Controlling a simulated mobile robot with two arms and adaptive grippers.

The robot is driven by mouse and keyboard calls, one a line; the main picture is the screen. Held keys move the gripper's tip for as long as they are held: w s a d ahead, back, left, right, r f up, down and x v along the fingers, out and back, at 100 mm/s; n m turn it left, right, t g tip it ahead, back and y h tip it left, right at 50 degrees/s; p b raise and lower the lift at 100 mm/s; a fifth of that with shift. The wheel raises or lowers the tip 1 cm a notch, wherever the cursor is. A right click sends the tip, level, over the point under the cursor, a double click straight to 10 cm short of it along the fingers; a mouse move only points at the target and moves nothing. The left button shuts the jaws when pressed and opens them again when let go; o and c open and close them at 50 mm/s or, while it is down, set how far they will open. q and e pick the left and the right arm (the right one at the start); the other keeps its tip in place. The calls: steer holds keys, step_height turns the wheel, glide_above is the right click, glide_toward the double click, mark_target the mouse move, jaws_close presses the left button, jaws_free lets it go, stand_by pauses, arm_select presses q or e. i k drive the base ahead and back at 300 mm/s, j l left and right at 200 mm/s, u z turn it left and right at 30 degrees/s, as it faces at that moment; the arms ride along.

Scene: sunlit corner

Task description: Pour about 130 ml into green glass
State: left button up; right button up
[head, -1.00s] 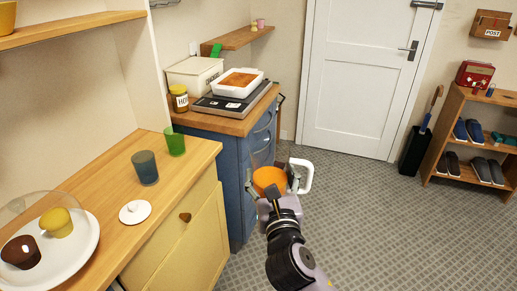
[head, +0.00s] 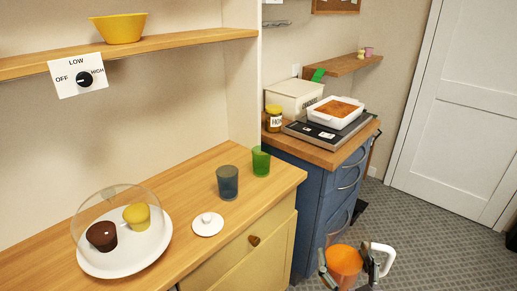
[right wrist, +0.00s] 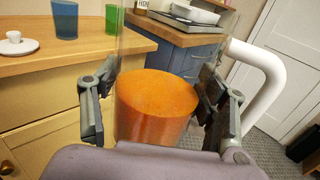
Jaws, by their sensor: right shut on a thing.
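The green glass (head: 261,161) stands on the wooden counter near its right end, beside a blue glass (head: 228,182). Both also show in the right wrist view, the green glass (right wrist: 111,18) partly cut off and the blue glass (right wrist: 65,20) left of it. My right gripper (head: 347,272) is shut on a clear pitcher with orange liquid (head: 343,262) and a white handle (right wrist: 262,75). The pitcher looks upright, in front of the cabinets and apart from the counter. In the right wrist view the liquid (right wrist: 157,95) sits between the fingers. My left gripper is not in view.
A white lid (head: 208,224) and a plate (head: 120,262) with two cupcakes under a clear dome are on the counter (head: 190,170). A shelf (head: 160,45) hangs above. The blue cabinet (head: 310,190) holds a scale, baking dish and honey jar.

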mark_target(261, 162)
steer(key=i+l+u, duration=0.45)
steer(key=l, duration=0.25)
steer(key=i+l+u, duration=0.25)
steer(key=l, duration=0.2)
